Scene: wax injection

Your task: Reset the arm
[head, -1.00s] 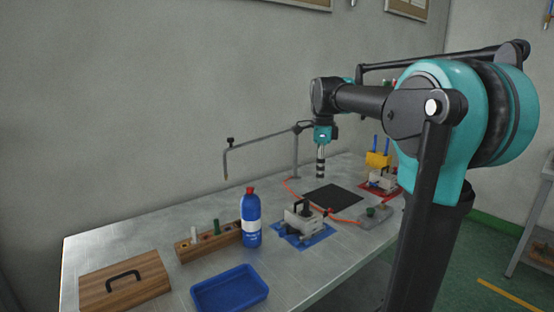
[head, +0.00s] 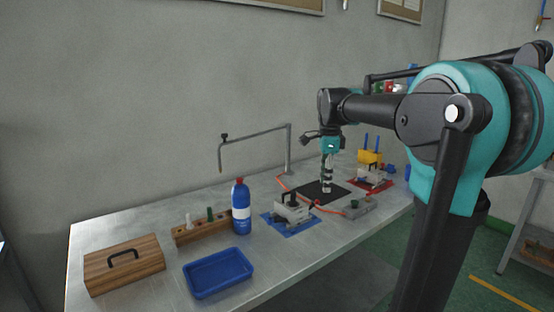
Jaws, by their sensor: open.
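My arm reaches in from the right in the head view, over the metal table (head: 150,225). My gripper (head: 327,188) points down over the black mat (head: 338,196) near the table's far end. It is open; its fingers are small and I cannot tell whether the tips touch the mat. I see nothing clearly held between them.
A clamp on a red plate (head: 372,184) is behind. A blue bottle (head: 241,208), blue tray (head: 218,272) and wooden box (head: 124,266) stand nearer.

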